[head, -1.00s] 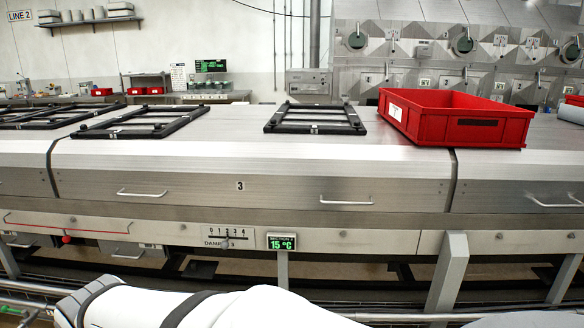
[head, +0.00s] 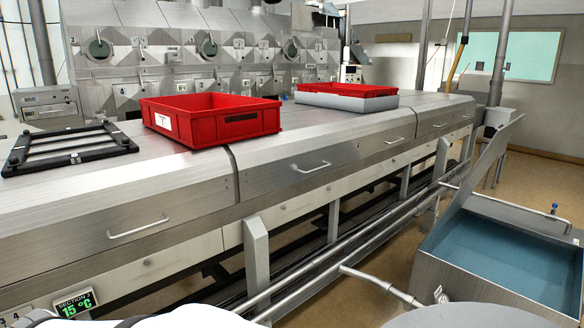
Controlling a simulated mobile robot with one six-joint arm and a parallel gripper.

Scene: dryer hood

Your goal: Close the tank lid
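The tank (head: 462,279) is an open steel basin with blue liquid in it, at the lower right of the head view. Its lid (head: 480,172) is a grey metal panel standing up from the tank's left edge. The lid is raised and tilted, seen nearly edge-on, so the tank is open. My gripper is not in view. Only pale parts of my own body show along the bottom edge.
A long steel dryer hood (head: 190,180) with handles runs across the left and middle. A red crate (head: 205,125) and a black frame (head: 70,148) lie on top. Pipes (head: 330,262) run along its foot, left of the tank. Tan floor shows behind the tank.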

